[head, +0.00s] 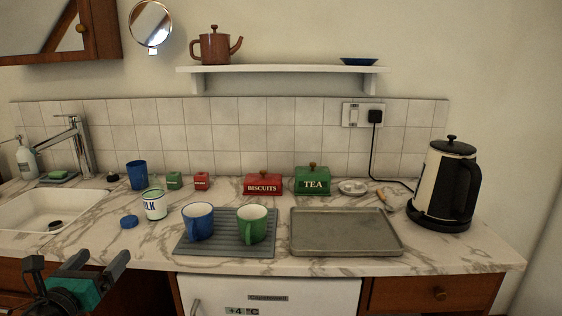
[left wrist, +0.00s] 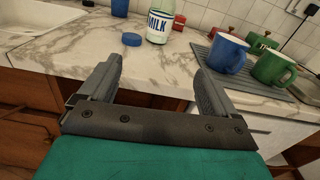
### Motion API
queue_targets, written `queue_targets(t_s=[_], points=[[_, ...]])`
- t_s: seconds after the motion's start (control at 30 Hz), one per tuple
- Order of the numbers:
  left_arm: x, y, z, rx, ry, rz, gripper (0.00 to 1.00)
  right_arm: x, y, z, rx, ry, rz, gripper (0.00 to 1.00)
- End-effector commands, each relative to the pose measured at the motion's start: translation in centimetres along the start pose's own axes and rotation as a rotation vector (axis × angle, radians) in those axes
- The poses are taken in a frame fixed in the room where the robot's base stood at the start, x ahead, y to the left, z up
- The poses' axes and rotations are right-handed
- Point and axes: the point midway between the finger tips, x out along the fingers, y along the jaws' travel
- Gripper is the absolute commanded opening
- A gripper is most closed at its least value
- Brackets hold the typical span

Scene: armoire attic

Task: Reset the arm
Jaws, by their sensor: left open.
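My left gripper (head: 92,262) is at the lower left in the head view, in front of the counter's front edge. It also shows in the left wrist view (left wrist: 160,82), with its two fingers wide apart and nothing between them. The marble-look counter (head: 110,250) lies beyond the fingers. My right gripper is in neither view.
A milk container (head: 154,207), a blue lid (head: 129,222), a blue mug (head: 198,224) and a green mug (head: 252,226) on a grey mat (head: 225,247) stand near the front. A grey tray (head: 345,232) and kettle (head: 446,185) are right. A sink (head: 45,208) is left.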

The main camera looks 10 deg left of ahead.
Motion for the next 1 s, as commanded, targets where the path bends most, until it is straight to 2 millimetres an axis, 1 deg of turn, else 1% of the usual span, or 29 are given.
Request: queue_targets(t_s=[0.03, 0.07, 0.1, 0.17, 0.2, 0.27, 0.3, 0.37, 0.4, 0.43, 0.5, 0.6, 0.7, 0.8, 1.0], points=[[-1.4, -1.3, -2.7, -0.198, 0.064, 0.009, 0.91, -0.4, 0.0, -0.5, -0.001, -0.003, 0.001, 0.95], [-2.0, -1.9, -3.9, -0.306, 0.091, 0.018, 0.91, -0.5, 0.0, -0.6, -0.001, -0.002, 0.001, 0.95], [-2.9, -2.7, -5.5, -0.453, 0.127, 0.033, 0.91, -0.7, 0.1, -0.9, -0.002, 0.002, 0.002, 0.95], [-4.3, -4.0, -7.8, -0.676, 0.180, 0.065, 0.91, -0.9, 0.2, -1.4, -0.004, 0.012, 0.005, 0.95], [-5.5, -5.0, -9.3, -0.834, 0.217, 0.093, 0.91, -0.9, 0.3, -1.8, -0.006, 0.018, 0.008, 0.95], [-7.3, -6.9, -11.5, -1.086, 0.271, 0.146, 0.91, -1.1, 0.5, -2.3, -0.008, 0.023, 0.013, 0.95], [-8.8, -8.3, -12.9, -1.266, 0.307, 0.192, 0.91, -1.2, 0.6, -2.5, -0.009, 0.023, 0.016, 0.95], [-11.1, -10.6, -14.9, -1.549, 0.355, 0.277, 0.91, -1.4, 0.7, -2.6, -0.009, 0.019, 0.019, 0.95], [-12.6, -12.2, -16.0, -1.740, 0.382, 0.343, 0.91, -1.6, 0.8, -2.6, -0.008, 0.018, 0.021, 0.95], [-13.8, -13.4, -16.7, -1.879, 0.398, 0.395, 0.91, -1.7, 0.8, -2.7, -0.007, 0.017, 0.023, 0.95], [-16.1, -16.1, -17.9, -2.175, 0.419, 0.520, 0.91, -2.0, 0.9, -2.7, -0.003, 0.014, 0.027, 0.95], [-18.7, -19.2, -18.9, -2.502, 0.423, 0.684, 0.91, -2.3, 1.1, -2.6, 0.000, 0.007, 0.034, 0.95], [-20.2, -21.1, -19.2, -2.709, 0.410, 0.800, 0.91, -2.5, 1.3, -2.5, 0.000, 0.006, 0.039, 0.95], [-20.9, -22.0, -19.4, -2.809, 0.399, 0.860, 0.91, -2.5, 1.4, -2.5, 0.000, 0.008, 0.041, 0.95], [-21.0, -22.2, -19.5, -2.829, 0.397, 0.873, 0.91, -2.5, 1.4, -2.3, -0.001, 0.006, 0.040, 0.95]])
